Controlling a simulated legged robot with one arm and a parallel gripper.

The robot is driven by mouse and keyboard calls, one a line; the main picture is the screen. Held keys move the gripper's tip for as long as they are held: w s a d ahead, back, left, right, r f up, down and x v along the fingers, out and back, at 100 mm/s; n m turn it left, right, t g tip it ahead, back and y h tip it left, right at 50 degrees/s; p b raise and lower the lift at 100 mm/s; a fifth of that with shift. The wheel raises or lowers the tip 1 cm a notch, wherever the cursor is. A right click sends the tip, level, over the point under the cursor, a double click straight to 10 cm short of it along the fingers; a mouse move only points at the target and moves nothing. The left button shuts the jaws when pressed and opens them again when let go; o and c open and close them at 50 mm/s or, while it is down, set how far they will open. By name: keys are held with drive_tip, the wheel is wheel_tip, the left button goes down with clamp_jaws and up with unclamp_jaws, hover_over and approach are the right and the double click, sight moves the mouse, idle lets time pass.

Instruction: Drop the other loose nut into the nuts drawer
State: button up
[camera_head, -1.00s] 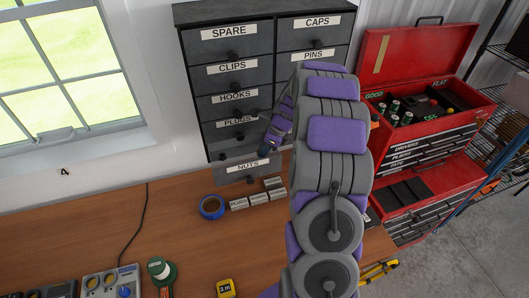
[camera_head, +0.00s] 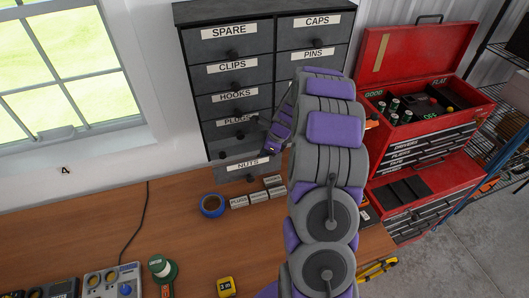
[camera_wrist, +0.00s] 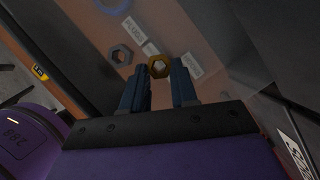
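The brass-coloured nut (camera_wrist: 158,66) shows in the wrist view between the tips of my two blue fingers. My gripper (camera_wrist: 160,70) appears shut on it, with a fingertip at each side. A grey hex nut (camera_wrist: 122,54) shows just left of the brass one; I cannot tell what it rests on. In the head view the nuts drawer (camera_head: 247,169) is the bottom left drawer of the dark cabinet and is pulled out. My gripper (camera_head: 268,142) is just above and right of the drawer label, partly hidden by my arm. The drawer's inside is hidden in the head view.
The dark cabinet (camera_head: 228,52) stands behind, other labelled drawers above the nuts drawer. Small labelled boxes (camera_head: 258,196) and a blue tape roll (camera_head: 212,205) lie in front. A red toolbox (camera_head: 430,130) is at the right. The middle of the workbench (camera_head: 190,245) is mostly clear.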

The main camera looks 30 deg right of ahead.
drive_tip(key=shift+o, duration=0.6)
drive_tip(key=shift+r, duration=0.1)
drive_tip(key=shift+r, duration=0.3)
drive_tip(key=b+v, duration=0.1)
drive_tip(key=v, duration=1.1)
drive_tip(key=shift+r, duration=0.25)
